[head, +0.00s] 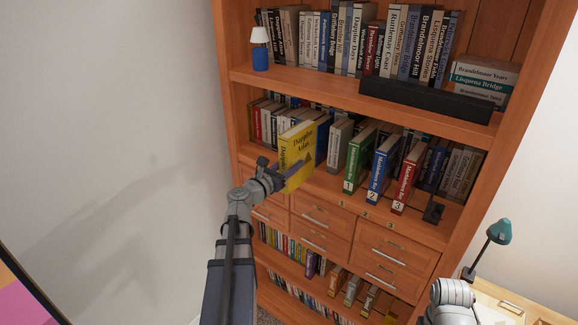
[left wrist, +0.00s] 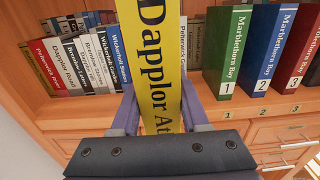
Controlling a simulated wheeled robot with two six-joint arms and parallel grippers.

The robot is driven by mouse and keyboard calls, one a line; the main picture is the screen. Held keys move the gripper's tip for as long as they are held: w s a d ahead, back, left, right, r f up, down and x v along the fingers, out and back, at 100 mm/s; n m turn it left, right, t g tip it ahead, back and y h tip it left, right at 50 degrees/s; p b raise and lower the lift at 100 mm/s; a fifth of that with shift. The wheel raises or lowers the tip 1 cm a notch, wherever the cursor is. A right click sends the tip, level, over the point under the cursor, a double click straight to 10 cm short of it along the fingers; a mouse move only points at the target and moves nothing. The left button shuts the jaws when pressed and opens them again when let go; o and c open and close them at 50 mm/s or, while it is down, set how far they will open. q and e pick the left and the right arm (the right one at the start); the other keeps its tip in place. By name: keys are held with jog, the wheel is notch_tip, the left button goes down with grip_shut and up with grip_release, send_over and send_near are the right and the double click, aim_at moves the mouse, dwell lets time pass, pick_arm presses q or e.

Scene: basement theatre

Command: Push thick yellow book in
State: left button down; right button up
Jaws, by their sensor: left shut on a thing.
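The thick yellow book (head: 302,145), titled "Dapplor Atlas", stands upright on the middle shelf and sticks out past the neighbouring spines. Its spine fills the middle of the left wrist view (left wrist: 156,60). My left gripper (head: 280,178) is shut on the lower part of this book, with one finger on each side of the spine. The fingers also show in the left wrist view (left wrist: 160,112). The book's back end is hidden among the other books. Only part of my right arm shows at the lower right of the head view; its gripper is out of the picture.
Green (head: 357,163), blue (head: 382,168) and red (head: 406,180) numbered books stand right of the yellow one. Drawers (head: 318,215) lie below the shelf. A small lamp (head: 260,50) stands on the upper shelf; a teal desk lamp (head: 498,232) is at right.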

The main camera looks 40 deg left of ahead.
aim_at(306, 152)
pick_arm(q)
jog(key=w, duration=1.8)
jog(key=shift+r, duration=0.4)
dwell(3.0)
jog(key=c, duration=0.5)
grip_release()
jog(key=shift+o, duration=0.9)
jog(key=shift+s, duration=0.2)
jog(key=s, duration=0.9)
jog(key=shift+d+f, duration=0.1)
jog(key=shift+f, duration=0.15)
jog(key=shift+s+f, duration=0.1)
jog(key=shift+s, duration=0.1)
